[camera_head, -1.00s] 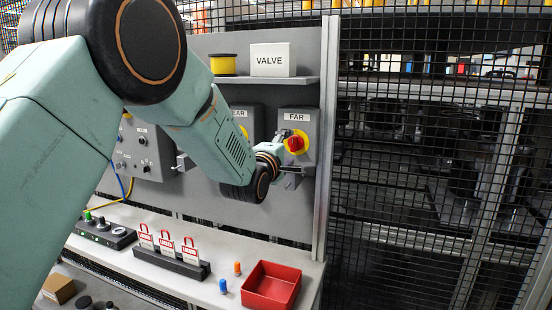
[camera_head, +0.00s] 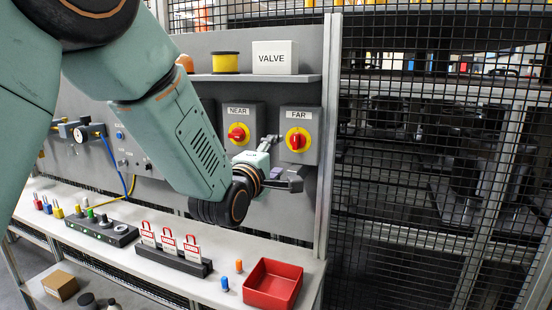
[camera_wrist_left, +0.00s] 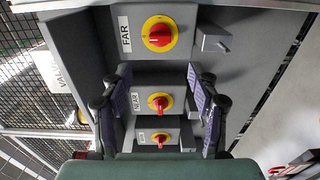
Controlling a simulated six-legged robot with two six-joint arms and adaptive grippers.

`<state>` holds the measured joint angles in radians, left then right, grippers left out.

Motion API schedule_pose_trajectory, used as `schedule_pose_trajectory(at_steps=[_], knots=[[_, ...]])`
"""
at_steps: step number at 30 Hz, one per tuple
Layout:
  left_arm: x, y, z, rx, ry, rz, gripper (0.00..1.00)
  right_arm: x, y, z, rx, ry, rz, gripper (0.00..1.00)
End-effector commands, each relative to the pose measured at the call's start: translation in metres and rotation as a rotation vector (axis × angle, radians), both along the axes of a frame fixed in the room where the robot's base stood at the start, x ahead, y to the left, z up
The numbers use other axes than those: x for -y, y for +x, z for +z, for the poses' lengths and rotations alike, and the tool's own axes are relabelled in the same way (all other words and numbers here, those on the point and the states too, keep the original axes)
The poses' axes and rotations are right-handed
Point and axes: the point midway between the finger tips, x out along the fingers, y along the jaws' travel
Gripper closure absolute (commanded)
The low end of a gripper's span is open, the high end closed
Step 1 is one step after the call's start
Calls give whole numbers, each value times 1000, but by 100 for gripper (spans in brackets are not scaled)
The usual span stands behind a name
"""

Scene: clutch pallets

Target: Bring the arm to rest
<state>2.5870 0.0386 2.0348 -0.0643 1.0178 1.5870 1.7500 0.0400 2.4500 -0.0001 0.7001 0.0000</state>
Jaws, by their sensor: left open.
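My left gripper (camera_head: 284,163) is open and empty in front of the grey panel, below the FAR switch box. In the left wrist view its two purple-padded fingers (camera_wrist_left: 158,76) stand wide apart with nothing between them touching. The FAR switch (camera_head: 298,140), a red knob on a yellow disc, is clear of the gripper; it also shows at the top of the left wrist view (camera_wrist_left: 160,35). The NEAR switch (camera_head: 238,133) is to its left, and it shows between the fingers in the left wrist view (camera_wrist_left: 159,102). My right gripper is in neither view.
On the bench below are a red tray (camera_head: 272,285), a rack of red-and-white tags (camera_head: 172,257), and small orange and blue pegs. Wire mesh (camera_head: 430,180) stands at the right.

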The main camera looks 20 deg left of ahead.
Motion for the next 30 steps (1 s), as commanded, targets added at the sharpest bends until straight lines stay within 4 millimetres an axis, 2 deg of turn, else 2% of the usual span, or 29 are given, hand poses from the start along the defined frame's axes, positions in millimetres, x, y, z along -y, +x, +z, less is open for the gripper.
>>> schedule_pose_trajectory(at_steps=[8,11,14,17,21,23,24,30], knots=[[0,0,-1,-2,58,0,40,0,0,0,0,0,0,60],[0,0,-7,-21,203,-1,40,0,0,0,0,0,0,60],[-1,-8,-26,-77,408,-13,40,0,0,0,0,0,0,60],[-1,-22,-64,-165,617,-49,40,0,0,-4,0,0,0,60],[-2,-53,-156,-331,877,-154,40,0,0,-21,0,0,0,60],[-2,-69,-193,-394,963,-208,40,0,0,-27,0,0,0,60],[-2,-80,-217,-435,1014,-246,40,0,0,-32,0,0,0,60],[-2,-147,-331,-624,1213,-464,40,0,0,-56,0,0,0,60]])
